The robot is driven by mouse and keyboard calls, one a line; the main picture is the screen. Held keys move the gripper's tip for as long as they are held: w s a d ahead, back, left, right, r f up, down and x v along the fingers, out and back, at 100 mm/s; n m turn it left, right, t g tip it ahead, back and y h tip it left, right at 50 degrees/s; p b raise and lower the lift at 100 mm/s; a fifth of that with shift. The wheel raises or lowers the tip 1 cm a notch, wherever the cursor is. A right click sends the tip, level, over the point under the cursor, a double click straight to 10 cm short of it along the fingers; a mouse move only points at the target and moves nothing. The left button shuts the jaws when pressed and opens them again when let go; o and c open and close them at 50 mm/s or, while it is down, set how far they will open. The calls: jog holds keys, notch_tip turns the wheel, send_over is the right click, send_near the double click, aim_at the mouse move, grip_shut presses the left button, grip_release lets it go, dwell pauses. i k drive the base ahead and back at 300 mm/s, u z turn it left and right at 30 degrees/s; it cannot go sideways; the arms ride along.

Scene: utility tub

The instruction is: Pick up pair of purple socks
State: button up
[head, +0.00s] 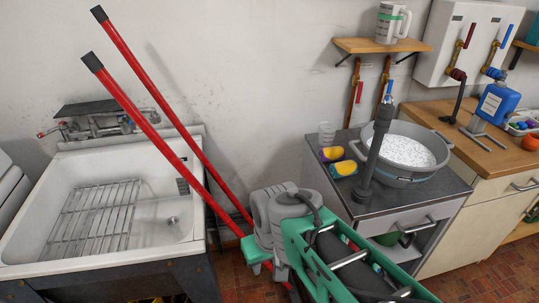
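A small purple and yellow item (331,154) lies on the grey counter at centre right, left of the round basin. It is too small to tell whether it is the pair of purple socks. A teal and yellow item (343,169) lies just in front of it. A white basket (511,127) at the right edge holds several small coloured things, some blue or purple, which I cannot make out.
A round grey basin (412,176) sits on the grey counter (333,189), with a thick black upright pipe (374,155) before it. A green frame (305,262) and grey rounded parts fill the lower middle.

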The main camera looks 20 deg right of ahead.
aim_at(335, 153)
jog(key=u, duration=2.9)
jog(key=k, duration=0.8)
jog(key=z, duration=1.6)
